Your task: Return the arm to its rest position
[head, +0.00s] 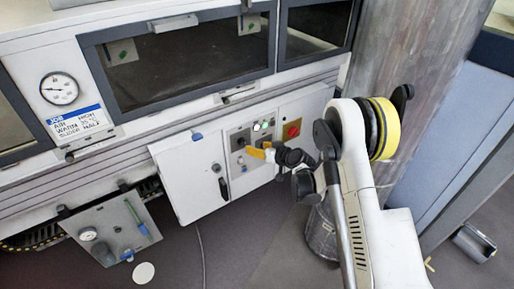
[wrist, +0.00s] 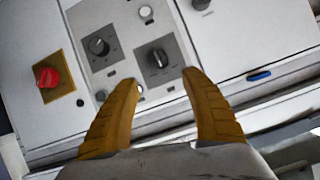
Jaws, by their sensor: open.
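My gripper (wrist: 158,88) has two yellow fingers spread apart with nothing between them. In the wrist view it faces a control panel with two black knobs on grey plates, a left knob (wrist: 98,46) and a right knob (wrist: 158,58). In the head view my gripper (head: 258,152) is in front of the same panel, and my arm reaches in from the right. The fingers cover part of the panel there. I cannot tell whether a fingertip touches it.
A red knob on a yellow plate (head: 292,129) is beside the grey plates. A white cabinet door (head: 190,178) stands at the left. A job sign (head: 78,121) and a round gauge (head: 58,88) are above. A grey column (head: 415,55) rises behind my arm. Open floor lies below.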

